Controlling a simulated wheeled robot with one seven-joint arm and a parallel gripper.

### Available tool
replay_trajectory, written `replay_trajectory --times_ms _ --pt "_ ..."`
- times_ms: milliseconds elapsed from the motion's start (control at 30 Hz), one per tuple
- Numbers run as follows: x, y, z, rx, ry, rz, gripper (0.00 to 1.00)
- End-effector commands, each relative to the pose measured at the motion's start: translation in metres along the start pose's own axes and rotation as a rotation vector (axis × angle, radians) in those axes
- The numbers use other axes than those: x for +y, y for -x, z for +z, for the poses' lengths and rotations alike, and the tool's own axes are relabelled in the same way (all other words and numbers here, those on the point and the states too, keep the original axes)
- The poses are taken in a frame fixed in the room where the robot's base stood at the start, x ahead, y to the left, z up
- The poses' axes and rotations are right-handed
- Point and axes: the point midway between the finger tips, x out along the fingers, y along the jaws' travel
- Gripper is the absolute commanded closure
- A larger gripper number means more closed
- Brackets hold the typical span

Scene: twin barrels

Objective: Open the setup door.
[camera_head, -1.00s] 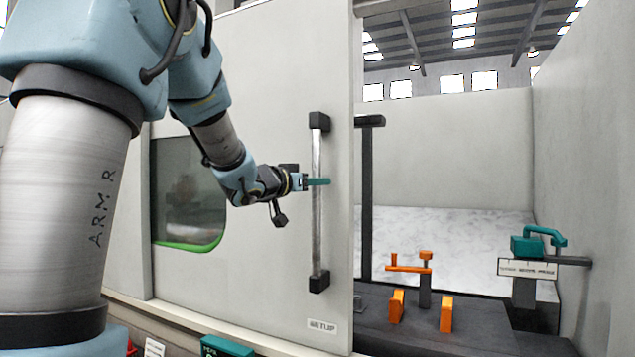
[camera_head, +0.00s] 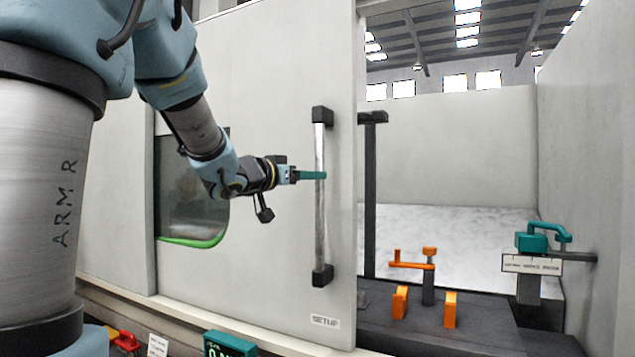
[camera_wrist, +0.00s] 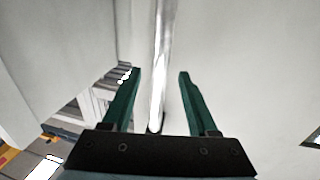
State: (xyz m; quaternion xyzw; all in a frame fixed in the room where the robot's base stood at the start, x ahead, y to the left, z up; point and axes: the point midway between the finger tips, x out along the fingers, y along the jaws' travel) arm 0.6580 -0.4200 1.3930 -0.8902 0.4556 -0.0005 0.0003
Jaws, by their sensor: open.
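The setup door (camera_head: 265,85) is a large pale panel with a dark window and a "SETUP" label at its lower right corner. It stands at the left of a wide opening onto the machine's interior. Its upright metal handle (camera_head: 320,225) has black end mounts. My gripper (camera_head: 325,175) is at the handle's upper middle, with green fingers reaching across it. In the wrist view, the open fingers of my gripper (camera_wrist: 161,72) lie either side of the handle (camera_wrist: 158,50), with gaps visible. Contact is not visible.
Right of the door are a dark post (camera_head: 369,200), orange fixtures (camera_head: 428,265) on a dark bed, and a teal-topped station (camera_head: 532,242) by the right wall. A teal device (camera_head: 230,343) sits low in front of the door.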

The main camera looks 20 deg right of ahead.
Motion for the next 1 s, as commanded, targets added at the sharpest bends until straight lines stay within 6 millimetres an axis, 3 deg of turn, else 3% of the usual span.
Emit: replay_trajectory --times_ms 100,333,900,1000 --pt "0.000 0.025 0.002 0.002 0.000 -0.003 0.41" --pt "0.000 0.054 0.001 0.001 0.000 -0.001 0.41" --pt "0.000 0.060 0.001 -0.002 0.001 -0.002 0.41" --pt "-0.008 0.061 0.009 -0.016 0.007 -0.038 0.41"
